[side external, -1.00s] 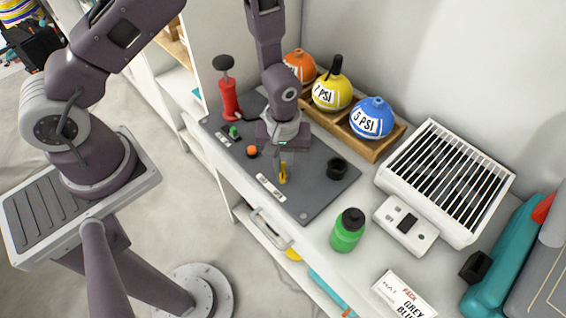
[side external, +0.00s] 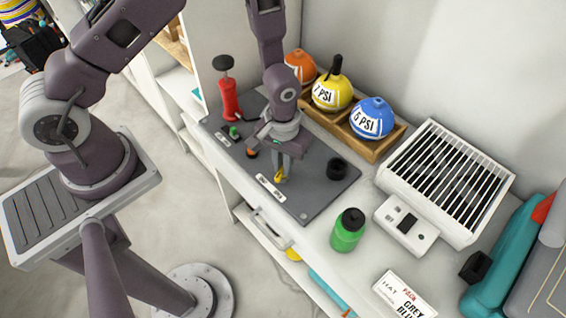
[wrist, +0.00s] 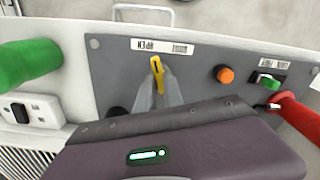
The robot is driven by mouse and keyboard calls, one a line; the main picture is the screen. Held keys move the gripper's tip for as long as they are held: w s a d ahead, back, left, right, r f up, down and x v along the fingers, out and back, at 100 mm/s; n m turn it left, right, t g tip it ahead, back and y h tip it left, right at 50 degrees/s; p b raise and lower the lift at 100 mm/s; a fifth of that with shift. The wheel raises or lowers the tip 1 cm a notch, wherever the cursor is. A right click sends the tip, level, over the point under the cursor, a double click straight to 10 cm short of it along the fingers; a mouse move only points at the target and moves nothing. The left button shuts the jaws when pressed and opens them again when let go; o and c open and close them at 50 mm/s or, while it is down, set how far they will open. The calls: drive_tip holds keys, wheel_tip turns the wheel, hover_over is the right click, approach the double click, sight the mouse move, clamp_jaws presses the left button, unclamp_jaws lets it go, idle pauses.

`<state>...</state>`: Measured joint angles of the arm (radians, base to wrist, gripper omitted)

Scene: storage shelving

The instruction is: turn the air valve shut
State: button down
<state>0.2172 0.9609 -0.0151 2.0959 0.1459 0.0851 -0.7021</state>
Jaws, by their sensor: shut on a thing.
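The air valve's yellow handle (side external: 279,176) stands on the dark grey panel (side external: 312,202), beside a white label strip (side external: 271,188). In the wrist view the yellow handle (wrist: 157,70) is seen between the fingertips, just below a label (wrist: 162,46) that includes the word "OPEN". My gripper (side external: 284,172) points down over the panel and is shut on the handle. In the wrist view my gripper (wrist: 158,88) has a finger on each side of it. The fingers hide part of the handle, and its exact angle is hard to read.
An orange knob (wrist: 226,74), a green switch (wrist: 268,84) and a red pump (side external: 229,98) are on the panel. A black knob (side external: 337,168) is right of my gripper. Labelled balls (side external: 331,92) sit in a wooden tray behind. A green bottle (side external: 347,232) stands in front.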

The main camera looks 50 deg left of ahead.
drive_tip(key=m, duration=1.2)
drive_tip(key=shift+m, duration=0.3)
idle(0.5)
drive_tip(key=c, duration=1.5)
unclamp_jaws()
drive_tip(key=shift+o, duration=0.2)
